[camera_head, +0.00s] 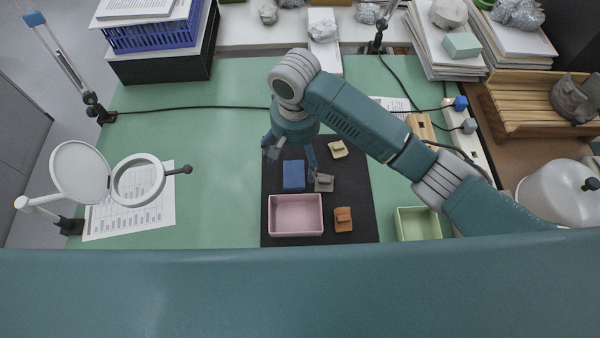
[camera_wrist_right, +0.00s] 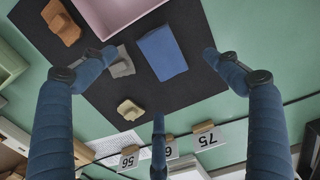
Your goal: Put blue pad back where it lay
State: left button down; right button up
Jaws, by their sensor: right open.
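The blue pad (camera_head: 294,175) lies flat on the black mat (camera_head: 360,220), just behind the pink tray (camera_head: 296,232) and apart from it. In the right wrist view the blue pad (camera_wrist_right: 162,53) lies between the spread fingers. My right gripper (camera_head: 292,150) is above the back part of the mat, close to the pad. It is open, and its fingers (camera_wrist_right: 158,90) hold nothing. My left gripper is in neither view.
A grey sherd (camera_head: 324,183), a cream sherd (camera_head: 338,149) and an orange-brown sherd (camera_head: 343,219) lie on the mat. A green tray (camera_head: 417,223) stands to the right. A magnifier (camera_head: 138,181) stands at left.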

notch_tip(320, 180, down, 2)
jog(key=shift+f, duration=0.1)
jog(key=shift+d+f+p, duration=0.15)
jog(key=shift+f+p, duration=0.15)
jog(key=shift+f, duration=1.05)
jog(key=shift+d+f+p, duration=0.1)
jog(key=shift+f+p, duration=0.15)
jog(key=shift+f, duration=1.1)
jog(key=shift+c, duration=0.5)
jog(key=c, duration=1.2)
jog(key=shift+o, duration=0.2)
notch_tip(320, 180, up, 15)
jog(key=shift+f+b, duration=0.15)
jog(key=shift+b, duration=0.35)
notch_tip(320, 180, up, 5)
jog(key=p, duration=0.2)
send_over(299, 173)
jog(key=shift+r, duration=0.2)
